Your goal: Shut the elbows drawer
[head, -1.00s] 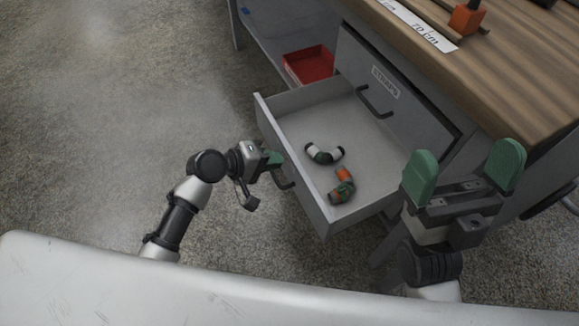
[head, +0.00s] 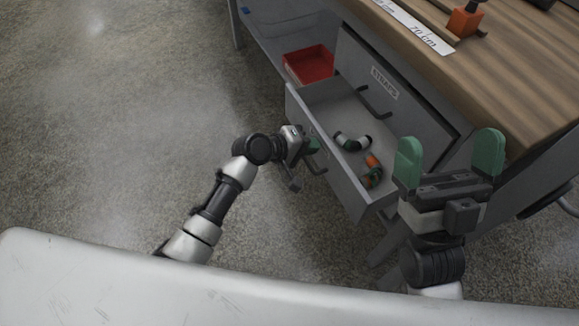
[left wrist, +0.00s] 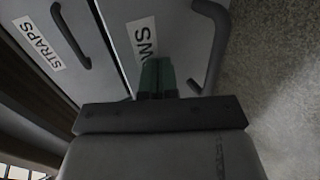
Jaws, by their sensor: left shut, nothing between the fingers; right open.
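The elbows drawer (head: 334,165) stands partly open below the drawer labelled STRAPS. Two elbow fittings lie in it: a black-and-white one (head: 352,143) and an orange-and-green one (head: 372,172). My left gripper (head: 312,146) is shut and empty, its green fingertips at the drawer's front beside the handle (head: 318,163). In the left wrist view its closed fingers (left wrist: 157,77) are against or very near the drawer front, partly covering a label of which "WS" shows, with the handle (left wrist: 212,45) to their right. My right gripper (head: 450,165) is open and empty, right of the drawer.
The STRAPS drawer (head: 372,65) is shut, just above and behind. A red bin (head: 308,64) sits on a lower shelf to the left. The wooden bench top (head: 500,80) bears an orange item (head: 465,22). The floor to the left is clear.

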